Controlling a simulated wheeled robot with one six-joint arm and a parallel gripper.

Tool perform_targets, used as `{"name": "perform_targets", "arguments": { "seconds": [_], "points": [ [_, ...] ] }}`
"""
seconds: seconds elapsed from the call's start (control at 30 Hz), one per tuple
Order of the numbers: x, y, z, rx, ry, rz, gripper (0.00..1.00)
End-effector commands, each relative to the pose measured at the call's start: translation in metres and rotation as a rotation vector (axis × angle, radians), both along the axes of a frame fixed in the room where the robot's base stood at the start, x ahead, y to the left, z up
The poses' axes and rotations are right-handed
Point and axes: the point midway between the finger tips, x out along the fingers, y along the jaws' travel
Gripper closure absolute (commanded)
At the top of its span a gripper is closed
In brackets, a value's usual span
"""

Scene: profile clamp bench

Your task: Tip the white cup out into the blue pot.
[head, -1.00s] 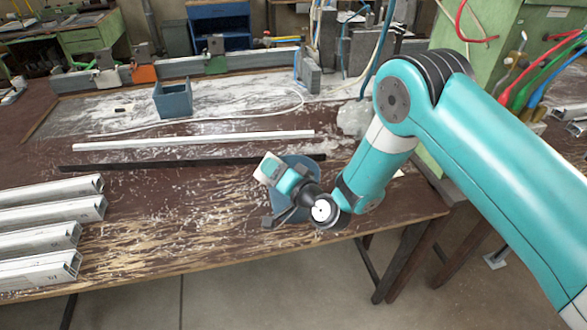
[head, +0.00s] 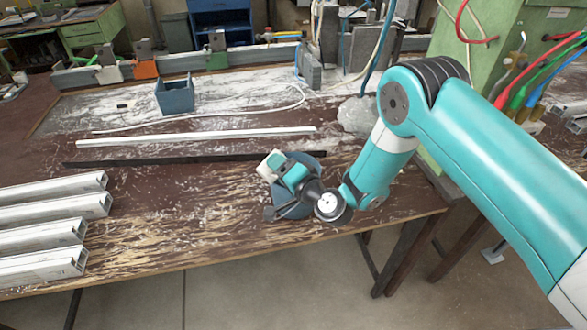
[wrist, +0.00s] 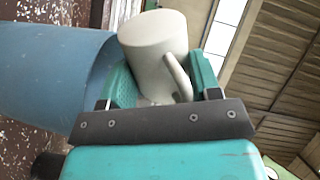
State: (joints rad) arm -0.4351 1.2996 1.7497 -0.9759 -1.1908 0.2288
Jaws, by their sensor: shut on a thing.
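The white cup (head: 269,164) is in my gripper (head: 283,172), over or just beside the blue pot (head: 310,166) near the bench's front right. In the wrist view the cup (wrist: 152,48) sits between the two teal fingers of my gripper (wrist: 160,80), tilted, its handle towards the right finger. The blue pot (wrist: 45,70) fills the left of that view, its rim close behind the cup. My gripper hides much of the pot in the head view. The inside of the cup and of the pot cannot be seen.
Several aluminium profiles (head: 45,235) lie at the front left. A white bar (head: 200,136) and a dark bar (head: 160,160) lie behind. A blue-grey bin (head: 175,97) stands further back. The bench's front edge is close to the pot.

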Motion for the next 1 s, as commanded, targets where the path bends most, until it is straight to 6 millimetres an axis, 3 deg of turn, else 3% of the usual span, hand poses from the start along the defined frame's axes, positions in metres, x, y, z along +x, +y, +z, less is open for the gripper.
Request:
{"name": "perform_targets", "arguments": {
  "seconds": [1.0],
  "points": [
    [0.009, -0.016, 0.004, 0.163, 0.165, -0.002, 0.71]
  ]
}}
